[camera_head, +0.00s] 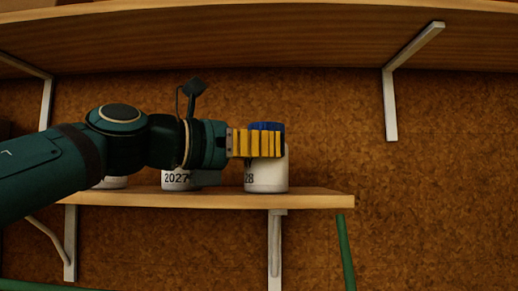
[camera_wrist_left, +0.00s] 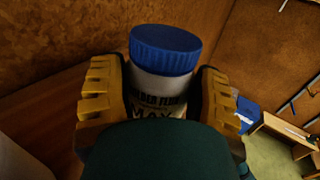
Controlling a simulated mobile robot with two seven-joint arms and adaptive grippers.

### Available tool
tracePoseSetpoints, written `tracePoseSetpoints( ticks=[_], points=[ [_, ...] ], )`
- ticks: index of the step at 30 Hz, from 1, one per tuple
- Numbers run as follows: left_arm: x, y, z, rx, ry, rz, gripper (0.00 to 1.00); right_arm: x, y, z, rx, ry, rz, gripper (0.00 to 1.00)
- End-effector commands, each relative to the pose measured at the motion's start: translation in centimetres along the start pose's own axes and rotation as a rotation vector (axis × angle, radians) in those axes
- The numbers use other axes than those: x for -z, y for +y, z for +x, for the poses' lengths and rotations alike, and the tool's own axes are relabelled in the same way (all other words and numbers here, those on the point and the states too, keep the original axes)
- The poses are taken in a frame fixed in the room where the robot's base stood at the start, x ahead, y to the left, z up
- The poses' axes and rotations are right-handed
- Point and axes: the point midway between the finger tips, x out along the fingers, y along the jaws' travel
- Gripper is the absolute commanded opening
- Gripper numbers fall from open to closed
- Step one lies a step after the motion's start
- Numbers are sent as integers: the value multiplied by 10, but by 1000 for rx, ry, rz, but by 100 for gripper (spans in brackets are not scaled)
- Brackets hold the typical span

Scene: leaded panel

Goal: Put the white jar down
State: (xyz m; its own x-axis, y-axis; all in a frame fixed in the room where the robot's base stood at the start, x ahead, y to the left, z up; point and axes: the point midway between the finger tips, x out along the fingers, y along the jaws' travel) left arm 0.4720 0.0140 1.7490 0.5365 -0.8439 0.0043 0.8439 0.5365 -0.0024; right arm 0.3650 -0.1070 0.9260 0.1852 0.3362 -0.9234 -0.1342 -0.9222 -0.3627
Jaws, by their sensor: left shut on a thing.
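The white jar (camera_head: 266,178) with a blue lid is at the right end of the lower wooden shelf (camera_head: 320,198). Its base appears to rest on the shelf, though a tiny gap cannot be ruled out. My left gripper (camera_head: 258,143), with yellow fingers, comes in from the left and is shut on the jar's upper part. In the left wrist view the jar's blue lid (camera_wrist_left: 165,48) shows between the two yellow fingers (camera_wrist_left: 160,100), and part of its label is visible. The jar's lower part is hidden there. My right gripper is not in view.
A white jar marked 2027 (camera_head: 178,179) stands on the shelf left of the held jar, and another white jar (camera_head: 110,183) is partly hidden by my arm. An upper shelf (camera_head: 270,42) with white brackets runs overhead. Shelf room is free to the right.

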Motion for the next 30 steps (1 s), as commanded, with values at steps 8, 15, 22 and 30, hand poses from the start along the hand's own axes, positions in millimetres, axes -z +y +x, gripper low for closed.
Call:
tracePoseSetpoints(
  ticks=[8,15,22,30],
  points=[
    [0,0,0,0,0,0,77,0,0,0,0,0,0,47],
    [0,0,-2,0,0,1,77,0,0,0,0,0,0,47],
    [0,0,-34,-2,-1,2,77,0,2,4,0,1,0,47],
    [0,0,-88,-2,-1,1,77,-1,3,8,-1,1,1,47]
  ],
)
